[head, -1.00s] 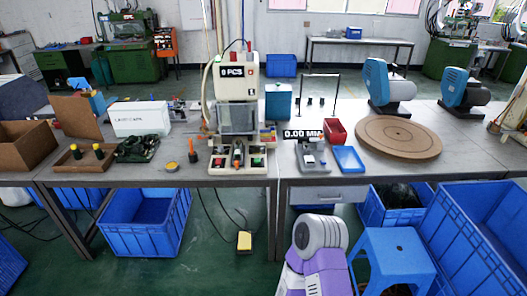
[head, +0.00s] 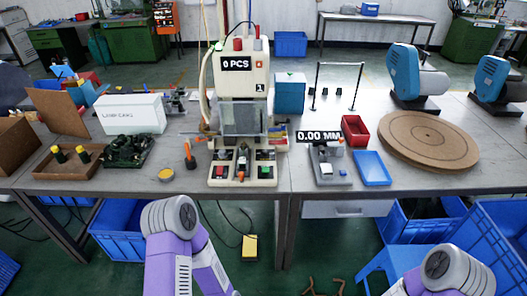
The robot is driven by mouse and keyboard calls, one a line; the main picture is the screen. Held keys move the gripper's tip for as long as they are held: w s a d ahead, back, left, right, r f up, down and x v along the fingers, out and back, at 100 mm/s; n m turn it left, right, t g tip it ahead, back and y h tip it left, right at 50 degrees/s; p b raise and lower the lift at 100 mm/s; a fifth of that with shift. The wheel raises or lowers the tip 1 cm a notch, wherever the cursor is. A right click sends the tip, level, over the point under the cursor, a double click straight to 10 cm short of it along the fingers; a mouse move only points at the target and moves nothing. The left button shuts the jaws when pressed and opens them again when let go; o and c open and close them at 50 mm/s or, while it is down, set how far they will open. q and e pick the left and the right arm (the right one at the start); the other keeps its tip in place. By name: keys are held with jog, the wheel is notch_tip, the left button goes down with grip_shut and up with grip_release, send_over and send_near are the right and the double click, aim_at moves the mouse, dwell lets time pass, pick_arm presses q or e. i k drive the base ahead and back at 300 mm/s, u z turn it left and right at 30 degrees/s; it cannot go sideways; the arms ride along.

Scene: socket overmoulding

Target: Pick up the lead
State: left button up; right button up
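I cannot pick out a lead for certain. A dark, tangled bundle (head: 128,151), which may be cable, lies on the bench left of the moulding machine (head: 243,105). Both of my arms show at the bottom edge as purple and grey links, below the bench front. My left and right grippers are outside the picture. No gripper is seen touching anything on the bench.
A wooden tray (head: 60,172) with yellow-topped pieces and a white box (head: 131,114) are near the bundle. A gauge (head: 328,165), a blue tray (head: 371,168), a red bin (head: 355,131) and a round board (head: 428,139) stand right. Blue crates (head: 118,232) are under the bench.

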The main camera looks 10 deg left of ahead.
aim_at(242, 160)
jog(key=u, duration=0.45)
jog(key=i, duration=0.9)
jog(key=u, duration=0.85)
